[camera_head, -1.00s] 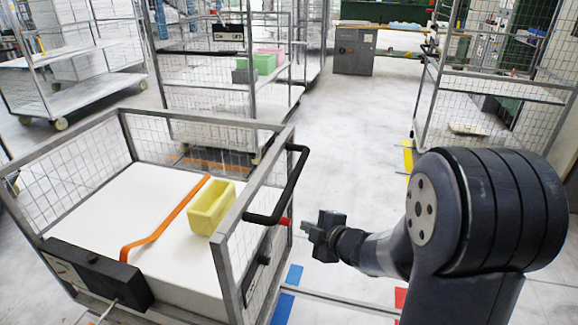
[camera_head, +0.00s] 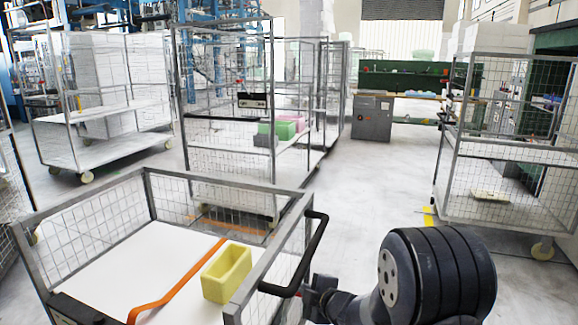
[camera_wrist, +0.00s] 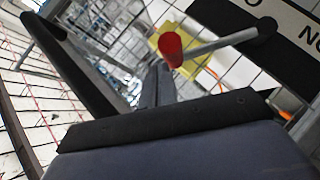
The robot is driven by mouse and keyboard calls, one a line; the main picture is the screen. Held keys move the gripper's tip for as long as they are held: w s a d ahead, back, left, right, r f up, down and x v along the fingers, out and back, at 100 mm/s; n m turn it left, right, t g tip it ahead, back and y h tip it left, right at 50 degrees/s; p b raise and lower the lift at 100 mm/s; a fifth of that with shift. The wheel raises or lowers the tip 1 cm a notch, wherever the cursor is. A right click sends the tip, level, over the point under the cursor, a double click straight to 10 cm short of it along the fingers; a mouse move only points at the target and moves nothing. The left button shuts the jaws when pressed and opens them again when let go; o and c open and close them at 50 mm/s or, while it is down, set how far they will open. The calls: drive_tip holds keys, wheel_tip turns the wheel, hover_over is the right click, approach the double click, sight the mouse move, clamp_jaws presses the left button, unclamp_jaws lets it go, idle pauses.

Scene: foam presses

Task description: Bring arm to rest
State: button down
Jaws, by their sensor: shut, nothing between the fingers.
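My arm (camera_head: 432,275) is folded low at the lower right of the head view. My gripper (camera_head: 318,290) is at its left end, just right of the mesh cart's black handle and in front of the cart's side. In the wrist view my gripper (camera_wrist: 158,88) has its fingers together with nothing between them. A red-tipped lever (camera_wrist: 171,50) shows close beyond the fingertips. I cannot tell whether the gripper touches the cart.
The mesh cart (camera_head: 105,192) holds a yellow foam block (camera_head: 227,273) and an orange strap (camera_head: 180,283). A tall cage cart (camera_head: 225,163) with green and pink blocks stands behind. Another cage cart (camera_head: 500,150) stands at right. Floor between them (camera_head: 370,180) is clear.

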drive_tip(key=shift+w+a+f, duration=0.15)
drive_tip(key=shift+w+a, duration=0.05)
drive_tip(key=shift+a, duration=0.05)
drive_tip(key=shift+s+d, duration=0.1)
